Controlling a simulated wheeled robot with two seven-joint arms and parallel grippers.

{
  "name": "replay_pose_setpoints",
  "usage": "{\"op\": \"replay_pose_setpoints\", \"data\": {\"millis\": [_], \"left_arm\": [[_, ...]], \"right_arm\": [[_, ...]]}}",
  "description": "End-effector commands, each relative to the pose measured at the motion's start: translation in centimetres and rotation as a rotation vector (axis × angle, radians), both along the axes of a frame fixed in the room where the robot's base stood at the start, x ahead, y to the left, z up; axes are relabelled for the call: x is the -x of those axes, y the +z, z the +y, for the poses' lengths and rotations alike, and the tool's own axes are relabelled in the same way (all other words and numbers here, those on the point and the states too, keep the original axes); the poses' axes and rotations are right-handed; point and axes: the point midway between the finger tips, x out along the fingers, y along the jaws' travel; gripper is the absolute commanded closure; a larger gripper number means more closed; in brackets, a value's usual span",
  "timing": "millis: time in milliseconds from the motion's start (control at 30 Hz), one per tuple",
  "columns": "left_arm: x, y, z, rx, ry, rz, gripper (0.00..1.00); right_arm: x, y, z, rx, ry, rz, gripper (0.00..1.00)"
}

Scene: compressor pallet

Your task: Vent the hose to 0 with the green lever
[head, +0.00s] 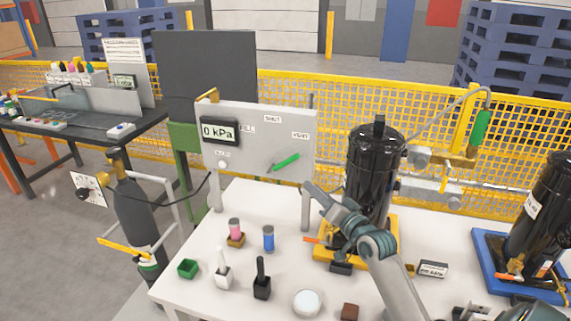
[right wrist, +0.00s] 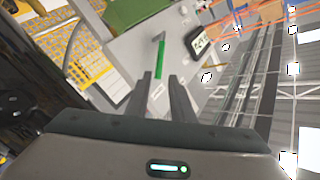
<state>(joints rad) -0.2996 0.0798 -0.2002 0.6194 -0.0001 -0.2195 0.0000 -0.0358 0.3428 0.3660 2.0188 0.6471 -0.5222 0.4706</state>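The green lever (head: 287,161) is on the pale upright panel (head: 262,139) and slants up to the right, towards the VENT label (head: 300,135). The panel's display (head: 219,131) reads 0 kPa. My right gripper (head: 308,188) is in front of the panel, below and right of the lever. In the right wrist view my right gripper (right wrist: 160,80) is open, fingers apart. The lever (right wrist: 158,63) shows beyond and between the fingertips; I cannot tell whether they touch it. No hold on it shows. My left gripper is not in view.
A black tank (head: 374,165) on a yellow base stands right of the panel, close to my right arm.

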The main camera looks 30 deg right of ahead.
Motion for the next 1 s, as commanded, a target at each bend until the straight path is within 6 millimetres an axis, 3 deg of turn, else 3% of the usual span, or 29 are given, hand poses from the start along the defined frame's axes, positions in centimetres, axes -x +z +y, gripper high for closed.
{"op": "replay_pose_setpoints", "data": {"millis": [267, 1000], "left_arm": [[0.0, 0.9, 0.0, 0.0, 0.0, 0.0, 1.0], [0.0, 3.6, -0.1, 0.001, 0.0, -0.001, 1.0]], "right_arm": [[-2.7, 0.3, -0.1, -0.001, 0.0, 0.0, 0.78], [-14.8, 0.2, -0.8, 0.0, 0.0, 0.001, 0.78]]}}
